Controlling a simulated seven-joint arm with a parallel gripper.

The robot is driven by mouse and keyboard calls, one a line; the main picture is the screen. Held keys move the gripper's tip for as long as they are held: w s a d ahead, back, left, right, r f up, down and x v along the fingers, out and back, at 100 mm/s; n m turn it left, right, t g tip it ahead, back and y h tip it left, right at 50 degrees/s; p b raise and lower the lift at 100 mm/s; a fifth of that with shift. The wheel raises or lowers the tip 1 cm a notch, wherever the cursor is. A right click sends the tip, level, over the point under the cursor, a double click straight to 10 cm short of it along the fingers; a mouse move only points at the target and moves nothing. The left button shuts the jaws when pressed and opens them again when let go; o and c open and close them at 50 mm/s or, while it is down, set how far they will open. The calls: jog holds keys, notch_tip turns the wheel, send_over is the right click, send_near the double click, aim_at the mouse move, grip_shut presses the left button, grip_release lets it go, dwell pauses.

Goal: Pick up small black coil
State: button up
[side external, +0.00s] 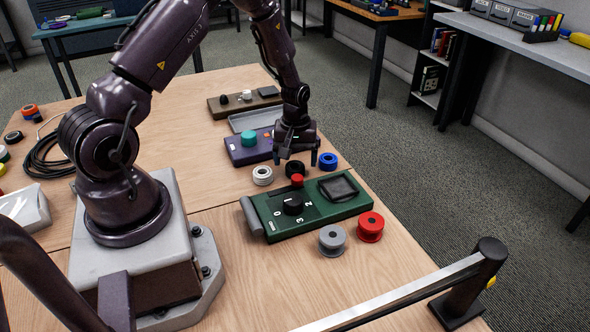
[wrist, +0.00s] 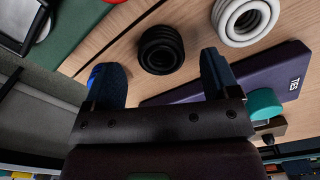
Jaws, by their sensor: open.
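The small black coil (side external: 294,169) stands on the wooden table between the white coil (side external: 262,176) and the blue coil (side external: 328,161), just behind the green control box. My gripper (side external: 296,156) points down over it with its fingers apart and empty. In the wrist view the black coil (wrist: 161,50) lies ahead of the gap between the fingertips of my gripper (wrist: 160,72), with nothing held. The white coil (wrist: 245,22) is to its right there. The blue coil is mostly hidden behind the left finger.
The green box (side external: 310,204), with a red button, black dial and raised frame, lies close in front. A purple box (side external: 246,150) with a teal knob is behind. Grey (side external: 332,240) and red (side external: 370,227) spools stand near the table edge. A larger black cable loop (side external: 42,160) lies left.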

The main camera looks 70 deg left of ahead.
aim_at(295, 165)
jog(key=shift+a+f, duration=0.1)
jog(key=shift+f, duration=1.4)
jog(key=c, duration=1)
jog(key=shift+c, duration=0.2)
jog(key=shift+r, duration=0.1)
jog(key=shift+r, duration=0.45)
jog(key=r, duration=0.2)
jog(key=shift+s+r, duration=0.2)
jog(key=shift+r, duration=0.2)
jog(key=s+d+r, duration=0.6)
jog(key=s+r, duration=0.3)
jog(key=s, duration=0.3)
jog(key=shift+d, duration=0.3)
